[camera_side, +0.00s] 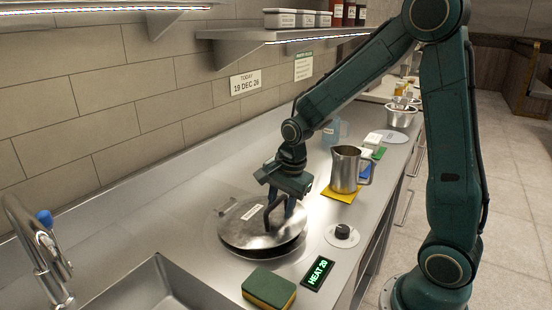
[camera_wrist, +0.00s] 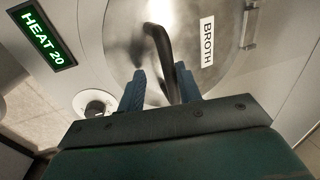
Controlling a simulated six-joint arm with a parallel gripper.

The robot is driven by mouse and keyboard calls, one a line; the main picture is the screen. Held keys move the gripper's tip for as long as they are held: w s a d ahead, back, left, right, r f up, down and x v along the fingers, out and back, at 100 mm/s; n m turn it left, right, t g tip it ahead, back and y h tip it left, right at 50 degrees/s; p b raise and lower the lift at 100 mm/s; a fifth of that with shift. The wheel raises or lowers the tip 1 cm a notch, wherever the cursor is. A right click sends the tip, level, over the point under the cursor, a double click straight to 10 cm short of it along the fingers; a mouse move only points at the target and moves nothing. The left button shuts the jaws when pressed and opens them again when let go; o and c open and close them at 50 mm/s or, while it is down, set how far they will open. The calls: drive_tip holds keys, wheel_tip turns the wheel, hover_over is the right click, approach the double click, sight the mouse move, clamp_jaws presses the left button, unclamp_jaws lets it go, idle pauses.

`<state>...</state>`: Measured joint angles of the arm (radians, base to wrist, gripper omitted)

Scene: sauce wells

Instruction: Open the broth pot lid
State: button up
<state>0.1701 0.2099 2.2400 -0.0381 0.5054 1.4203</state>
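The broth pot lid (camera_side: 243,229) is a round steel disc in the counter, with a white BROTH label that reads clearly in the wrist view (camera_wrist: 207,42). A dark band shows under its front right edge in the side view; I cannot tell whether the lid is slightly raised. A dark curved handle (camera_wrist: 158,45) stands on the lid. My gripper (camera_side: 280,212) is down at the handle. In the wrist view its two blue fingers (camera_wrist: 160,82) stand apart with the handle between them, nearer the right finger. A gap shows beside the left finger.
A HEAT 20 display (camera_side: 318,273), a knob (camera_side: 342,232) and a sponge (camera_side: 268,289) lie in front of the pot. A steel jug (camera_side: 346,170) stands on a yellow mat (camera_side: 341,194) to the right. A sink (camera_side: 150,290) is at the left.

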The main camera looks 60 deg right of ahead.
drive_tip(key=shift+r, duration=0.1)
wheel_tip(320, 180, up, 16)
drive_tip(key=s, duration=0.1)
idle(2.9)
drive_tip(key=shift+s, duration=0.1)
drive_tip(key=s+a+f+n+t, duration=0.1)
drive_tip(key=s+a+n+t, duration=0.2)
drive_tip(key=s+n, duration=1.4)
drive_tip(key=shift+a+n, duration=0.5)
drive_tip(key=shift+a, duration=0.65)
drive_tip(key=shift+w, duration=0.1)
